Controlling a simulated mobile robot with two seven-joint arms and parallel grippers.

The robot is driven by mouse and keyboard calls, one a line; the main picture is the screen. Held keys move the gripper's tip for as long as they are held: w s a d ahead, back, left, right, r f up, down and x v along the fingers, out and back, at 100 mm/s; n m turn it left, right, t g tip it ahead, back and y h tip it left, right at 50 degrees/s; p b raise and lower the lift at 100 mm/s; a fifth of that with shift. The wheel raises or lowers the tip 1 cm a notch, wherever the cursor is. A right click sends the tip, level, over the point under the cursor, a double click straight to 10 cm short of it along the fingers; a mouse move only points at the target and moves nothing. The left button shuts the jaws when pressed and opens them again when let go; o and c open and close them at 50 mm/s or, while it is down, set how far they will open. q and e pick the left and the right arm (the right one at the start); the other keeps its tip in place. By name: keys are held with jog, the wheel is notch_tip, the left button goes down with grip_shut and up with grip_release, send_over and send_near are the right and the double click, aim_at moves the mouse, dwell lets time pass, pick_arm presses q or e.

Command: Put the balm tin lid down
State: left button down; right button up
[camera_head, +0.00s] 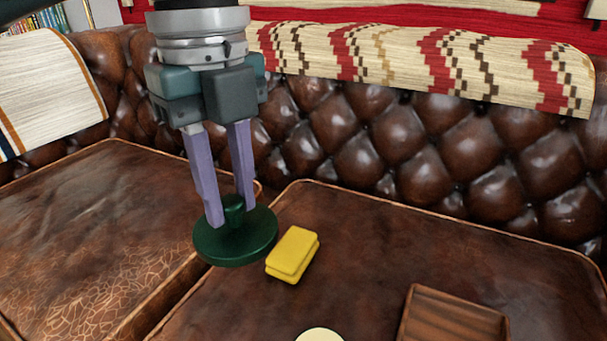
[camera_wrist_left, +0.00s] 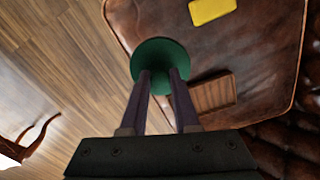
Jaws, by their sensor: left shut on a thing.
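The balm tin lid (camera_head: 235,244) is a dark green disc with a small knob on top. My left gripper (camera_head: 229,210) points down and is shut on the knob, with a purple finger on each side. The lid is roughly level and looks held above the brown leather seat (camera_head: 370,250), left of the yellow block. In the left wrist view the lid (camera_wrist_left: 158,54) sits between the fingertips (camera_wrist_left: 160,74) and overlaps the seat's edge. My right gripper is not in view.
A yellow block (camera_head: 292,254) lies on the seat just right of the lid. A wooden tray (camera_head: 452,318) is at the lower right, and a cream round thing (camera_head: 320,335) is cut off at the bottom. A tufted backrest (camera_head: 450,150) rises behind. Bare leather lies between block and backrest.

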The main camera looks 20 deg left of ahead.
aim_at(201, 216)
pick_arm(q)
jog(key=shift+n, duration=0.5)
jog(key=a, duration=0.2)
jog(key=a+f, duration=0.1)
jog(key=a, duration=0.1)
jog(key=shift+s, duration=0.2)
notch_tip(201, 216, down, 20)
jog(key=b, duration=1.1)
jog(key=shift+r, duration=0.25)
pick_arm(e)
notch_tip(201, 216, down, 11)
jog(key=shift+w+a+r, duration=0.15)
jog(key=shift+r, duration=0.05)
pick_arm(q)
jog(key=c, duration=0.7)
grip_release()
jog(key=shift+o, duration=0.2)
